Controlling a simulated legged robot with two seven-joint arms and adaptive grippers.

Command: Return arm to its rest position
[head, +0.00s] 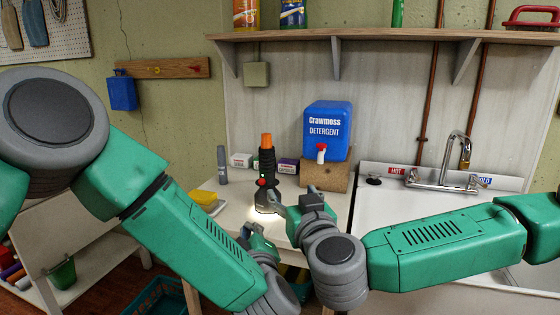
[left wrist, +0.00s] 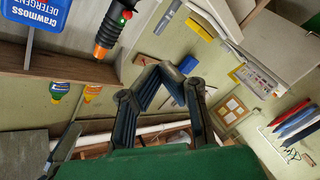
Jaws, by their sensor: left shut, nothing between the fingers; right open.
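My left arm comes in from the left in the head view, and its gripper (head: 258,238) is low at the front edge of the white counter. In the left wrist view the fingers of my left gripper (left wrist: 172,75) are shut with nothing between them. My right gripper (head: 294,203) is open and empty just right of a black and orange flashlight (head: 267,165). The flashlight stands upright on the counter, with a bright patch at its base. It also shows in the left wrist view (left wrist: 112,28). I cannot tell whether the right fingers touch it.
A blue detergent jug (head: 328,128) stands on a wooden block (head: 326,175) behind my right gripper. A sink with a chrome faucet (head: 443,178) is at the right. A yellow sponge (head: 203,197), a grey tube (head: 222,165) and small boxes are on the counter. A shelf (head: 390,36) runs above.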

